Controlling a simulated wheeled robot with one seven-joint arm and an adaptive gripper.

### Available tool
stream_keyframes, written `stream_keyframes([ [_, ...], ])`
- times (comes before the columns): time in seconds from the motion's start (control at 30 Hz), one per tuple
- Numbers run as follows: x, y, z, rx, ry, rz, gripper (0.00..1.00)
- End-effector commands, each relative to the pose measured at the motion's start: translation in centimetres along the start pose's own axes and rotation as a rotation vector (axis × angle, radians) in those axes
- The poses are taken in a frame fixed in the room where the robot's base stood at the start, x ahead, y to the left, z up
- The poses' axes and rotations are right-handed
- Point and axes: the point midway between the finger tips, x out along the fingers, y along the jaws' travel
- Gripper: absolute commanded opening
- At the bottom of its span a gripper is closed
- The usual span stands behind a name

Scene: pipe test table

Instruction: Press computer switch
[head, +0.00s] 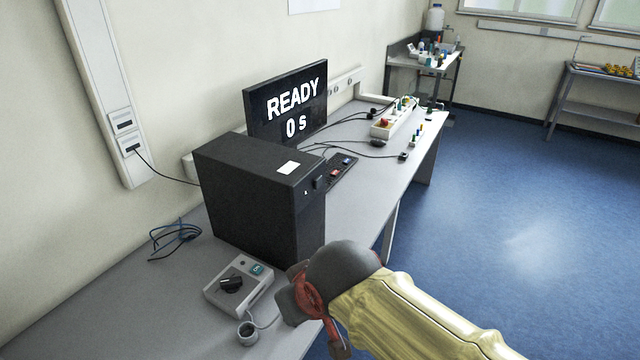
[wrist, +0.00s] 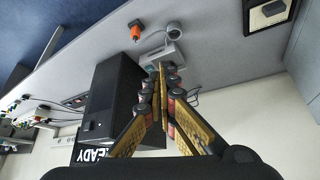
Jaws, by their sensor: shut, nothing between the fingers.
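The black computer tower (head: 255,198) stands upright on the grey table, with a white label (head: 288,168) on top. A small dark part (head: 319,183) sticks out high on its right-hand face; I cannot tell if it is the switch. The tower also shows in the wrist view (wrist: 113,97), left of my fingers. Behind it, the monitor (head: 287,103) reads "READY 0 s". My gripper (wrist: 162,68) is shut and empty, its fingertips together. In the head view my arm's end is at the lower middle, in front of the tower, and the fingertips are hard to make out.
A grey box with a black knob (head: 232,284) sits on the table in front of the tower, with a small round cup (head: 248,333) beside it. Loose cables (head: 175,238) lie left of the tower. A red-buttoned panel (head: 382,124) stands farther along. Blue floor (head: 500,220) is open at right.

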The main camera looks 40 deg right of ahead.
Motion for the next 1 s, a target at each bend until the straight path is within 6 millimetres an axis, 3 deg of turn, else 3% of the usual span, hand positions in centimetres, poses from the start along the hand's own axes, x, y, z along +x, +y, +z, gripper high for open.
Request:
stream_keyframes([
  [0.17,4.6,5.2,-7.2,0.166,0.173,0.089,0.00],
  [0.3,8.2,10.9,-13.0,0.302,0.355,0.145,0.00],
  [0.5,12.8,20.3,-19.0,0.469,0.640,0.164,0.00],
  [0.63,15.0,26.0,-20.5,0.557,0.822,0.130,0.00],
  [0.8,16.5,31.6,-20.0,0.643,1.026,0.047,0.00],
  [1.0,16.7,34.8,-18.4,0.695,1.172,-0.042,0.00],
])
